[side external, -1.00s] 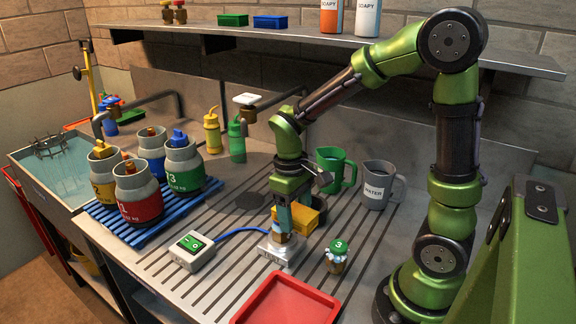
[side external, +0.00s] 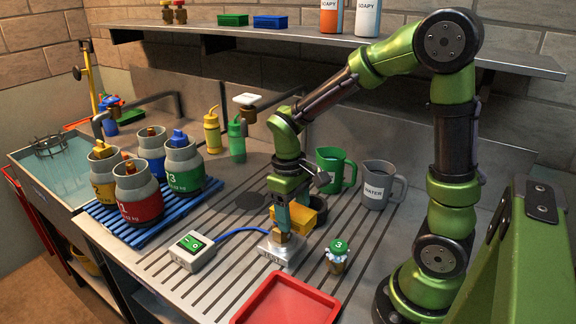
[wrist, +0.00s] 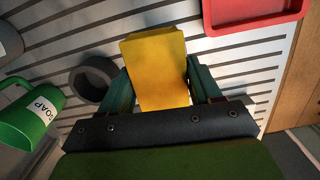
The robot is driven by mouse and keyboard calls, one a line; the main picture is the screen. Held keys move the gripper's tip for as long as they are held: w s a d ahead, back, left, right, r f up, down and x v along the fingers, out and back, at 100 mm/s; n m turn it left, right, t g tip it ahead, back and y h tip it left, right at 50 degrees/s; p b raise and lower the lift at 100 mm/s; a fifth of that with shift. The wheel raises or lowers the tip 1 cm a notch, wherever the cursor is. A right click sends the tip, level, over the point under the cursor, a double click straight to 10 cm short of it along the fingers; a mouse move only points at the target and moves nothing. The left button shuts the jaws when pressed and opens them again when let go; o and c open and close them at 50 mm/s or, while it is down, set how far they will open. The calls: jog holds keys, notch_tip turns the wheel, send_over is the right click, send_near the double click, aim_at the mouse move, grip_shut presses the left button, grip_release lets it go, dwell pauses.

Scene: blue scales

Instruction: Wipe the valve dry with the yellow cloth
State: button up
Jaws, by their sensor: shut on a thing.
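The yellow cloth (wrist: 158,70) is a thick folded yellow block between my fingers in the wrist view. My gripper (wrist: 160,90) is shut on it. In the side view the cloth (side external: 304,216) shows to the right of my gripper (side external: 288,222), partly hidden by the fingers. A brass-coloured valve (side external: 284,239) stands on a silver block (side external: 280,251) just below my fingertips; its upper part is hidden, and I cannot tell whether the cloth touches it. Another small valve with a green cap marked 3 (side external: 338,256) stands to the right.
A red tray (side external: 288,302) lies in front, also in the wrist view (wrist: 255,12). A display box (side external: 191,250) with a blue cable is left. Behind my gripper are a black ring (wrist: 95,78), a green mug (side external: 330,167) and a grey mug (side external: 376,186). Several canisters crowd a blue rack (side external: 135,230).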

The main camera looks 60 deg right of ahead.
jog(key=shift+s+f, duration=0.2)
jog(key=shift+s, duration=0.45)
jog(key=shift+r, duration=0.1)
jog(key=shift+w+r, duration=0.1)
jog(key=shift+r, duration=2.4)
jog(key=w+a+r, duration=0.1)
jog(key=w+r, duration=0.2)
jog(key=w, duration=0.5)
jog(key=shift+a+r+n, duration=0.15)
jog(key=shift+a+n, duration=0.15)
jog(key=shift+a, duration=0.1)
